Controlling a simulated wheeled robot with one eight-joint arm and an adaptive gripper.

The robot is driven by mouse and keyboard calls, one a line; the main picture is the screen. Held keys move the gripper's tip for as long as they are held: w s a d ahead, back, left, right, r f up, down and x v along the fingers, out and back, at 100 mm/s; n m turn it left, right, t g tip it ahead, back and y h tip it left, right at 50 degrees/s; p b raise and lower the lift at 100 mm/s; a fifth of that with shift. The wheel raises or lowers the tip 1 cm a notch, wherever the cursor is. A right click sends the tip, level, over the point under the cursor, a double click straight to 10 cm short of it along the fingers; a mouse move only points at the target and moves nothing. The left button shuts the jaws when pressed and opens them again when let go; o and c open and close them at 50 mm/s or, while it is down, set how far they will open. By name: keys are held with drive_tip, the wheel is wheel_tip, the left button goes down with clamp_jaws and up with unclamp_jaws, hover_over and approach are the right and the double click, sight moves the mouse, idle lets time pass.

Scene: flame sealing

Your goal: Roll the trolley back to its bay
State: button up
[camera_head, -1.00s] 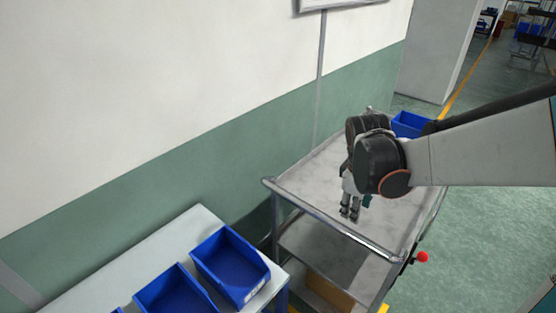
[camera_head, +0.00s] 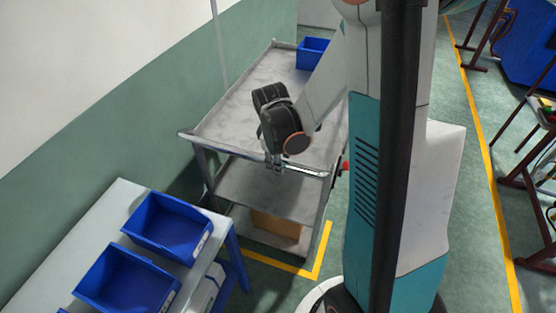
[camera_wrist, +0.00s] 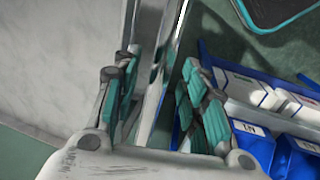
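The grey metal trolley (camera_head: 240,110) stands along the wall, with a top tray, a lower shelf (camera_head: 260,190) and a handle bar (camera_head: 235,152) across its near end. My gripper (camera_head: 273,166) is at the right part of that bar, pointing down. In the wrist view, my gripper (camera_wrist: 160,105) has its teal-padded fingers spread, with the handle bar (camera_wrist: 166,70) running between them and a gap still showing. A yellow floor line (camera_head: 321,258) forms a corner at the trolley's near right. Contact between fingers and bar cannot be told.
A blue bin (camera_head: 311,53) sits on the trolley's far end, and a cardboard box (camera_head: 276,226) is low inside it. A white bench (camera_head: 70,240) with blue bins (camera_head: 168,228) stands close in front. The wall (camera_head: 120,120) is on the left. A yellow-lined aisle (camera_head: 490,180) lies right.

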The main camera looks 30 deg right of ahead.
drive_tip(key=shift+f, duration=0.2)
clamp_jaws()
